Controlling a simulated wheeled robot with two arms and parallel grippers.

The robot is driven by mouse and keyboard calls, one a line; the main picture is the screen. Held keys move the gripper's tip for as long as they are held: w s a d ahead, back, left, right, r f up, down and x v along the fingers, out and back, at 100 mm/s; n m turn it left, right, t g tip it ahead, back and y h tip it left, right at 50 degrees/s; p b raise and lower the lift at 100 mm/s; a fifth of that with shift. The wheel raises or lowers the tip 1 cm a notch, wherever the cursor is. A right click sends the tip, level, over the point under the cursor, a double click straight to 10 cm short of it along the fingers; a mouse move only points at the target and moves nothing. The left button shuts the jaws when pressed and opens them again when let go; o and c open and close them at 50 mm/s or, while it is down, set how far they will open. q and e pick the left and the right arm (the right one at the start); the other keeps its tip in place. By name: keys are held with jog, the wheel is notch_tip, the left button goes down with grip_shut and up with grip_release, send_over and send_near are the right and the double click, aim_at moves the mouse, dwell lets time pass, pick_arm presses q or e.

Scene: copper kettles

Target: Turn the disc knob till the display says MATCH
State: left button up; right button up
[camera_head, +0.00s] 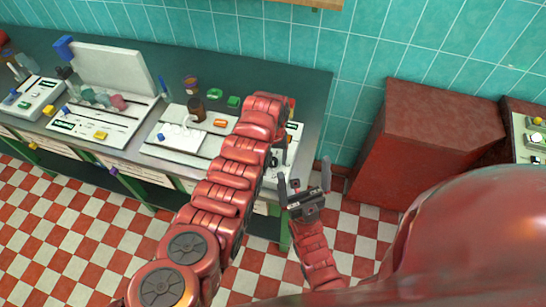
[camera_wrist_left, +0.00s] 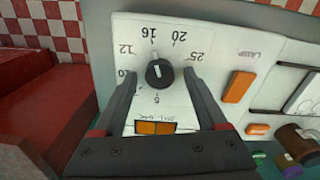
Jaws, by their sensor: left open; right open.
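In the left wrist view a round black knob (camera_wrist_left: 159,73) with a white pointer sits on a pale panel (camera_wrist_left: 205,30). Numbers ring it, and the pointer aims roughly up toward 16. My left gripper (camera_wrist_left: 159,77) is open, with one finger on each side of the knob; I cannot tell whether they touch it. An orange two-part window (camera_wrist_left: 153,127) lies below the knob between the fingers; its lettering is too small to read. In the head view my left arm hides most of this panel. My right gripper (camera_head: 308,190) is open and empty, in front of the bench.
An orange rectangle (camera_wrist_left: 238,87) marked LAMP is right of the knob. The green bench (camera_head: 300,82) carries a white board (camera_head: 110,68) and several small parts. A red block (camera_head: 425,140) stands right of the bench, with checkered floor (camera_head: 75,225) in front.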

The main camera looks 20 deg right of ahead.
pick_arm(q)
grip_shut()
jog(key=shift+f+m+b, duration=0.25)
jog(key=shift+m+b, duration=0.25)
jog(key=shift+b, duration=0.1)
jog(key=shift+f+m+b, duration=0.1)
jog(key=shift+m+b, duration=1)
jog(key=m+b, duration=0.2)
jog(key=m, duration=0.1)
jog(key=shift+b, duration=0.4)
jog(key=shift+s+r+m+b, duration=0.1)
jog(key=shift+r+m+b, duration=0.1)
jog(key=shift+m+b, duration=0.55)
